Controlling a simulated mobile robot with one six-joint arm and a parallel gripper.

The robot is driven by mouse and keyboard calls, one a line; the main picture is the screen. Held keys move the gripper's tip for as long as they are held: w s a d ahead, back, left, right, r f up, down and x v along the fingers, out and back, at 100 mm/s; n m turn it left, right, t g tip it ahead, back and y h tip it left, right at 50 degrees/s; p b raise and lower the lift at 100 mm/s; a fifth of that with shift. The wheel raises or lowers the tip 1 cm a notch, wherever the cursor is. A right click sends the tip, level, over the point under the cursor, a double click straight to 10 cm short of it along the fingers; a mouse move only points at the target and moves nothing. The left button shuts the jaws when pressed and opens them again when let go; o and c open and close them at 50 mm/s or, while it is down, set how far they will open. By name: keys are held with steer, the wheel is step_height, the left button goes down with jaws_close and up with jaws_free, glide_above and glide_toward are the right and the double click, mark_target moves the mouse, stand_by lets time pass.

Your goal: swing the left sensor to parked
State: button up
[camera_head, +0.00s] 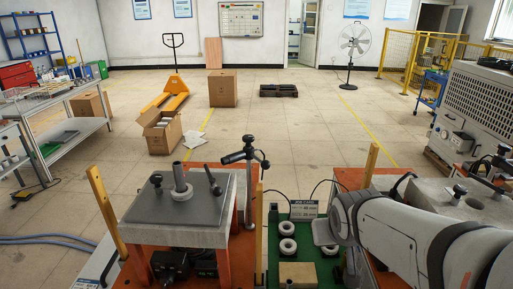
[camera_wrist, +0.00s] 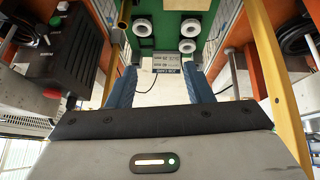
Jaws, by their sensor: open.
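The left sensor (camera_head: 234,157) is a dark cylinder on an upright post (camera_head: 249,182) at the right rear of the left grey plate (camera_head: 145,208). It points left, toward the plate's rear side, and a black cable hangs from its right end. My arm reaches in from the right in the head view; its end is over the green mat, to the right of and apart from the left sensor. My gripper (camera_wrist: 159,75) is open in the wrist view, with two blue fingers apart and nothing between them. I cannot make out the left sensor in the wrist view.
The green mat (camera_head: 300,262) holds white rings (camera_head: 287,228), a sign (camera_head: 304,209) and a wooden block (camera_head: 298,274). A metal cylinder (camera_head: 180,183) and black knobs stand on the left plate. Yellow posts (camera_head: 106,213) flank the stations.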

steer(key=w+r+t, duration=0.1)
steer(key=w+t, duration=0.2)
steer(key=w, duration=0.4)
steer(key=n+t+y+p, duration=0.3)
steer(key=n+t+y, duration=0.25)
steer(key=y, duration=0.65)
glide_toward(259, 160)
steer(key=w, duration=0.1)
steer(key=w+a, duration=0.1)
steer(key=shift+w+a+n, duration=0.25)
steer(key=shift+n, duration=0.1)
steer(key=p+x, duration=0.2)
steer(key=x, duration=0.5)
steer(key=shift+w+a+f, duration=0.15)
steer(key=shift+w, duration=0.1)
steer(key=shift+c, duration=0.4)
jaws_close()
